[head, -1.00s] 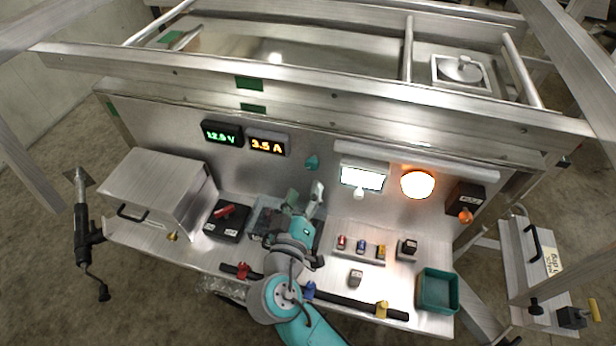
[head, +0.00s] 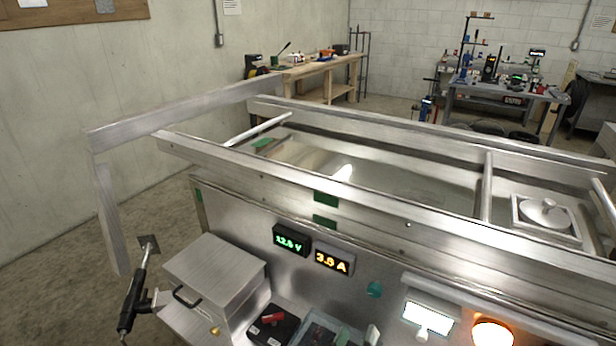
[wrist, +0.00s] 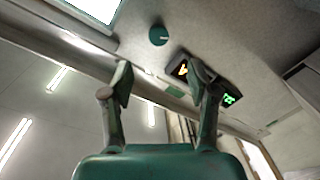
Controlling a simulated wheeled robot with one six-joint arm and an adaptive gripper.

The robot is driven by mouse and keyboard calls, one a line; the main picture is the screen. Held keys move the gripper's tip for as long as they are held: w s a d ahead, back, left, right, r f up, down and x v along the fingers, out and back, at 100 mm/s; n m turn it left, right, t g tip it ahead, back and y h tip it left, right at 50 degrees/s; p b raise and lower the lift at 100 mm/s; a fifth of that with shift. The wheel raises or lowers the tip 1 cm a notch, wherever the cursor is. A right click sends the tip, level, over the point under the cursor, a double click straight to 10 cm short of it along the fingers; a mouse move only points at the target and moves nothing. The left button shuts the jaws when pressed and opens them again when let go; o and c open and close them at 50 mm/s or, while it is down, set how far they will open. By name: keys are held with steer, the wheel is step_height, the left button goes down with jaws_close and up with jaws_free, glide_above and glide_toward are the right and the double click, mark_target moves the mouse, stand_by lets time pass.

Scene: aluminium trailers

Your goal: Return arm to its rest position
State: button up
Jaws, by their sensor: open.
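My gripper (wrist: 163,78) fills the lower middle of the wrist view. Its two fingers stand well apart, with nothing between them. The camera looks upward past the fingers at the trailer's panel, with a teal knob (wrist: 158,36) and lit displays beyond. The right finger partly covers the orange display. In the head view, what look like my fingertips (head: 358,337) just show at the bottom edge, in front of the panel. The rest of my arm is out of that view.
The trailer's panel carries a green voltage display (head: 291,240), an orange current display (head: 333,262) and an orange lamp (head: 492,334). A metal box (head: 216,275) stands at left. Metal rails (head: 330,208) run above the panel. Workbenches (head: 310,68) stand far behind.

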steer(key=s+d+f+n+y, duration=0.1)
steer(key=s+f+y, duration=0.1)
steer(key=s+f, duration=0.3)
steer(key=s+d+f+n+y, duration=0.2)
steer(key=s+f+y, duration=0.1)
steer(key=s+f, duration=0.2)
steer(key=s+d+f+n+g+y, duration=0.1)
steer(key=s+f+y, duration=0.2)
steer(key=s+f, duration=0.2)
steer(key=shift+d, duration=0.25)
steer(key=s+d+r+m, duration=0.1)
steer(key=s+r, duration=0.3)
steer(key=s, duration=0.5)
steer(key=s+r+m+t+y, duration=0.1)
steer(key=s+r+m, duration=0.2)
steer(key=s, duration=0.6)
steer(key=shift+s+d+r+m, duration=0.15)
steer(key=shift+d+r+m, duration=0.25)
steer(key=shift+m, duration=0.2)
